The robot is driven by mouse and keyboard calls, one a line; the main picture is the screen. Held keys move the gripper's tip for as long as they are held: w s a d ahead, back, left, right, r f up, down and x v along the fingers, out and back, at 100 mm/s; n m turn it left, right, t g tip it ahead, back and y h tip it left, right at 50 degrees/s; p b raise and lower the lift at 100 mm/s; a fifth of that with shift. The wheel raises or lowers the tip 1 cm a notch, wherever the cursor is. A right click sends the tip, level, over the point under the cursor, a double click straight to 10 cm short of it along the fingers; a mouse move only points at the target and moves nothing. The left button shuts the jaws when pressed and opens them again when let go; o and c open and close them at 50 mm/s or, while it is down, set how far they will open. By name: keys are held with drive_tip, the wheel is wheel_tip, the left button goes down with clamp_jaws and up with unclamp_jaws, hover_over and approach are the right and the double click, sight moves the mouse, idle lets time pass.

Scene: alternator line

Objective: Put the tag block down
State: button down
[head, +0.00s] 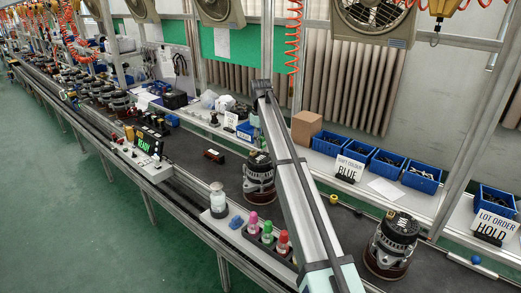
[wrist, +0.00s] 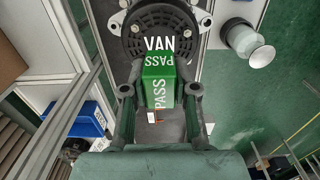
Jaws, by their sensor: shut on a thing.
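The tag block (wrist: 158,82) is a green block lettered PASS, held between the two fingers of my gripper (wrist: 160,92) in the wrist view. An alternator (wrist: 160,25) with a black top lettered VAN is just beyond the block there. In the head view this alternator (head: 258,180) stands on the dark line, partly behind my arm. My gripper there is small and mostly hidden, above the alternator.
A white-lidded jar (head: 217,197) and a rack of coloured bottles (head: 268,236) stand at the line's front edge. Another alternator (head: 393,240) stands to the right.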

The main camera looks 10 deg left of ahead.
sight(261, 158)
drive_tip(key=shift+f+p, duration=0.55)
drive_tip(key=shift+f, duration=2)
drive_tip(key=shift+f, duration=0.15)
drive_tip(key=c, duration=0.9)
unclamp_jaws()
wheel_tip(261, 158, up, 12)
drive_tip(key=b, duration=0.2)
drive_tip(key=shift+b, duration=0.35)
